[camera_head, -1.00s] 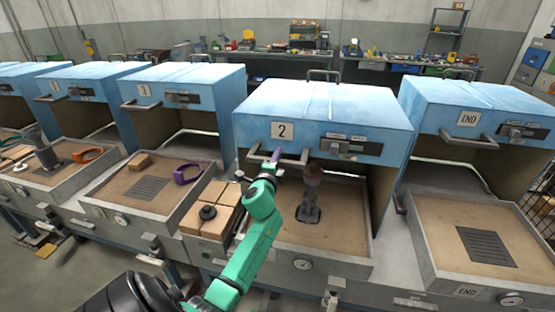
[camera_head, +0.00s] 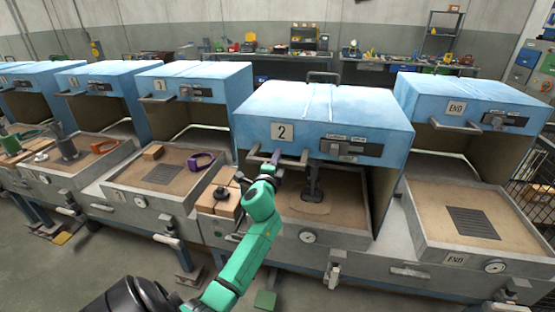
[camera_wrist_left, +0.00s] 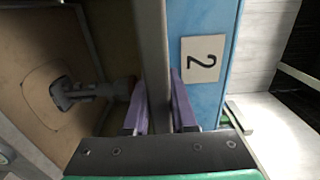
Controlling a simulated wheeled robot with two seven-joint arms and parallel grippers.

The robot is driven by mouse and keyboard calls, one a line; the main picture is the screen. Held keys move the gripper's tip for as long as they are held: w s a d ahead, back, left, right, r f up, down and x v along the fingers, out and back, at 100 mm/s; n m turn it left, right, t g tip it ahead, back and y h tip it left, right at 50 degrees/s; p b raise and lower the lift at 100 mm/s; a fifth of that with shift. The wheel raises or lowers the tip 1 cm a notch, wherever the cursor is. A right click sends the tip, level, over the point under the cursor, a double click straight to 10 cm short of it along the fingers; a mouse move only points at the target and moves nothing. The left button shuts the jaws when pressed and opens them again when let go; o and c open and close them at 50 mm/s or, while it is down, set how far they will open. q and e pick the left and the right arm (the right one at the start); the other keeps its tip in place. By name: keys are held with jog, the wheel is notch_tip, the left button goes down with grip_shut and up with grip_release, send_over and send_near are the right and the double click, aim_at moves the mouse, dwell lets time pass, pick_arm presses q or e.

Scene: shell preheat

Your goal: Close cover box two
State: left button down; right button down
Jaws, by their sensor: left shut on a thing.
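The blue cover of box two (camera_head: 300,108), marked with a 2, is raised above its tray (camera_head: 375,241), with an open gap at the front. The cover also shows in the left wrist view (camera_wrist_left: 197,95). My left gripper (camera_head: 274,158) is shut on the cover's grey front handle (camera_wrist_left: 152,45). Its purple fingers (camera_wrist_left: 153,108) stand on either side of the bar. Inside the tray, a grey stand (camera_head: 313,189) rises from the sandy bed; the cover hides its top in the head view. My right gripper is not in view.
Wooden blocks (camera_head: 222,198) sit left of tray two. The END box (camera_head: 468,105) on the right and box one (camera_head: 190,88) on the left have raised covers. Workbenches (camera_head: 395,65) stand behind.

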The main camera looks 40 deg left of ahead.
pick_arm(q)
jog(key=c, duration=0.9)
grip_release()
jog(key=shift+d+f, duration=0.1)
jog(key=shift+f, duration=0.2)
jog(key=shift+o, duration=0.9)
jog(key=shift+s+r, duration=0.1)
jog(key=shift+s, duration=0.05)
jog(key=shift+s+r, duration=0.1)
jog(key=shift+r, duration=0.05)
jog(key=b+v, duration=0.1)
jog(key=v, duration=1.3)
jog(key=shift+s+d+b, duration=0.2)
jog(key=shift+s+b, duration=0.1)
jog(key=shift+b, duration=0.1)
